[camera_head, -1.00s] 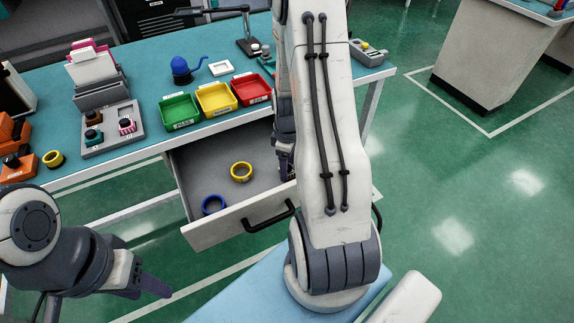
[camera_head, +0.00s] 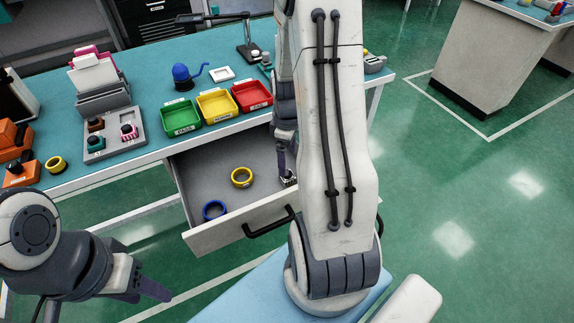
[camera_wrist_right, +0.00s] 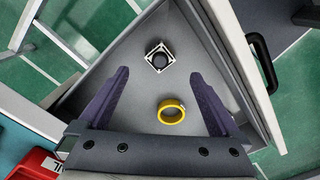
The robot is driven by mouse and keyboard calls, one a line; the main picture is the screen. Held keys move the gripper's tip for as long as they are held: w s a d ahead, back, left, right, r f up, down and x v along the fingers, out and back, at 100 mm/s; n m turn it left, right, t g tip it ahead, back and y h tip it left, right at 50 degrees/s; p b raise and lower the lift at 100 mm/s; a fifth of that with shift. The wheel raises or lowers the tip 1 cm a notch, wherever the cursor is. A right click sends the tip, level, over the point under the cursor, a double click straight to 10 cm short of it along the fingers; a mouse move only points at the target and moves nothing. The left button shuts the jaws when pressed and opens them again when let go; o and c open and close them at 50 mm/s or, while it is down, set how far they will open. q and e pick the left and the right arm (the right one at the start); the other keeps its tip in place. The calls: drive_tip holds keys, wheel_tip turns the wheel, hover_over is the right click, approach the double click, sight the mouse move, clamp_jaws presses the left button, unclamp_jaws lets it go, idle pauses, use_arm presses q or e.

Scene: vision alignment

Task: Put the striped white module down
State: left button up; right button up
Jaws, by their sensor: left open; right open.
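The striped white module (camera_wrist_right: 158,57) has a square white and black body with a dark round top. It lies on the floor of the open drawer (camera_wrist_right: 208,42). In the head view the module (camera_head: 288,180) shows partly, below my right gripper (camera_head: 286,160). In the right wrist view my right gripper (camera_wrist_right: 160,76) is open, its purple fingers apart, with the module beyond the fingertips and nothing held. My left gripper (camera_head: 150,288) is open and empty at the lower left, away from the drawer.
A yellow ring (camera_head: 242,177) and a blue ring (camera_head: 214,210) lie in the drawer. Green (camera_head: 181,118), yellow (camera_head: 217,103) and red (camera_head: 252,95) bins stand on the bench above. The drawer's front wall has a black handle (camera_head: 268,222).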

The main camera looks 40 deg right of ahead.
sight(287, 173)
wheel_tip(287, 173, up, 6)
drive_tip(key=s+a+r, duration=0.1)
drive_tip(key=a+r, duration=0.2)
drive_tip(key=a, duration=0.8)
drive_tip(key=s+a+r, duration=0.1)
drive_tip(key=a+r, duration=0.2)
drive_tip(key=a, duration=0.7)
drive_tip(key=s+a+r+y, duration=0.1)
drive_tip(key=s+a+r, duration=0.1)
drive_tip(key=s+a, duration=0.8)
drive_tip(key=s, duration=0.3)
drive_tip(key=shift+s+a+r+n+p, duration=0.15)
drive_tip(key=shift+s+a+n+p, duration=0.15)
drive_tip(key=shift+n, duration=0.1)
drive_tip(key=shift+w+r, duration=0.1)
wheel_tip(287, 173, up, 10)
drive_tip(key=p, duration=1)
drive_tip(key=shift+r+p, duration=0.25)
drive_tip(key=shift+p, duration=0.1)
